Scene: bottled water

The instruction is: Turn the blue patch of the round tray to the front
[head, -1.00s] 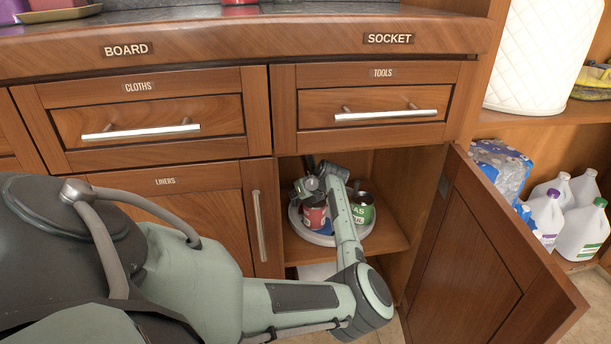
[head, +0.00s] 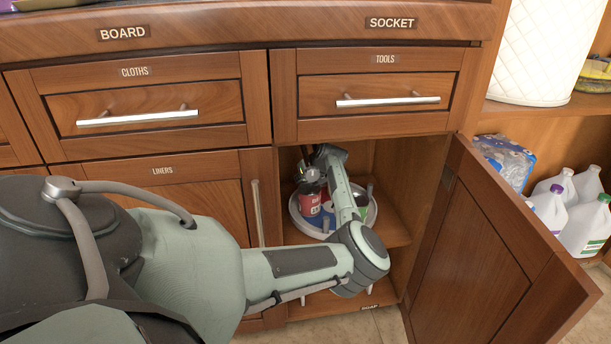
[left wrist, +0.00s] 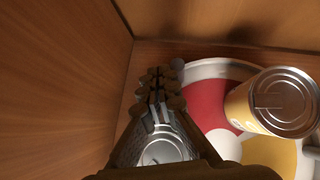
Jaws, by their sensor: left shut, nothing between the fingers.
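The round tray (head: 317,234) stands on the shelf inside the open lower cabinet. In the left wrist view the tray's white rim (left wrist: 218,64), a red patch (left wrist: 208,100) and a yellow patch (left wrist: 272,152) show. My left gripper (head: 308,172) is deep in the cabinet at the tray's back left. In the wrist view its fingers (left wrist: 160,82) are shut and empty, near the rim; contact is unclear. My right gripper is out of view.
A can with a yellow label (left wrist: 246,106) stands on the tray. The cabinet door (head: 490,250) is open to the right. Drawers sit above the opening. Jugs (head: 552,212) stand on the right shelf. The cabinet's side wall (left wrist: 55,80) is close to the gripper.

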